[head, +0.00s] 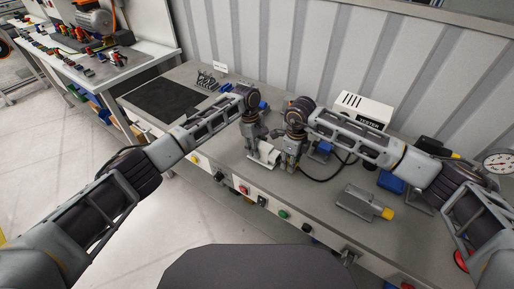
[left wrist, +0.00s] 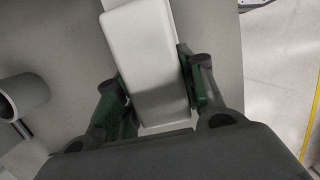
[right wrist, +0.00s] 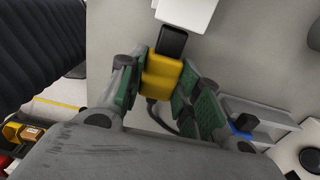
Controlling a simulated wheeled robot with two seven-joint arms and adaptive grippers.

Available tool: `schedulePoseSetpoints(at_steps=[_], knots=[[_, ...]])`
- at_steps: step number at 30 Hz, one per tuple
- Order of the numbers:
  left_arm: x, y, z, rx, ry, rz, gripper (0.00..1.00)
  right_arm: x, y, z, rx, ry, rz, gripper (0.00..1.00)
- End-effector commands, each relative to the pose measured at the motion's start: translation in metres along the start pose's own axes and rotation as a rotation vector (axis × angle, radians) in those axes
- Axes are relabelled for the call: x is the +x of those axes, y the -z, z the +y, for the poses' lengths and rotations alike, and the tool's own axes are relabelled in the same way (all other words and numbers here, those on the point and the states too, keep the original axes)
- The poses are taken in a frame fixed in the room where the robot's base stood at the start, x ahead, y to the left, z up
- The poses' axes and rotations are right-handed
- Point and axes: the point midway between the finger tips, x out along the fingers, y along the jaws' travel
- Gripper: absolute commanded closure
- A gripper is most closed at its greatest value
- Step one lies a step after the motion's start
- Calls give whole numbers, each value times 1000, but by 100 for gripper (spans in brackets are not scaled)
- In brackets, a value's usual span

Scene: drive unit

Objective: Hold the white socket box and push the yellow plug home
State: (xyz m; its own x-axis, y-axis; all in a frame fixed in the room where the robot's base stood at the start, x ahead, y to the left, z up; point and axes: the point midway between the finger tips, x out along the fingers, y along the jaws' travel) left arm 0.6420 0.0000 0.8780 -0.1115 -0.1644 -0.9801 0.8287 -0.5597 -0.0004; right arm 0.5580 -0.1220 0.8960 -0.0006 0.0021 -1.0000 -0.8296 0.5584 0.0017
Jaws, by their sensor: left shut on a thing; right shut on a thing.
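The white socket box (head: 268,153) stands on the grey bench, partly hidden by my grippers in the head view. My left gripper (head: 255,146) is shut on it; in the left wrist view the white box (left wrist: 146,55) lies between both fingers (left wrist: 158,92). My right gripper (right wrist: 160,92) is shut on the yellow plug (right wrist: 160,76), its fingers at either side. The plug's black end (right wrist: 171,42) points at the white box (right wrist: 187,10) and meets or nearly meets its edge; I cannot tell how far in it is. The head view hides the plug behind my right gripper (head: 291,156).
A dark cable (head: 322,178) runs along the bench from my right gripper. A white tester box (head: 360,108) stands behind. A grey block with a yellow end (head: 362,203) and a gauge (head: 497,162) are at the right. A black mat (head: 168,98) lies at the left.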

Motion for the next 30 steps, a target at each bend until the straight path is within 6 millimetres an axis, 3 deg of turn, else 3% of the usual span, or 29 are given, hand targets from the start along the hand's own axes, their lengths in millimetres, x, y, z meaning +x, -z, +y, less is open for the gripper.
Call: schedulePoseSetpoints(at_steps=[12,30], knots=[[0,0,0,0,1,-1,88,0,10,0,1,1,0,95],[0,0,0,0,0,-1,88,-1,9,-1,2,1,0,95]])
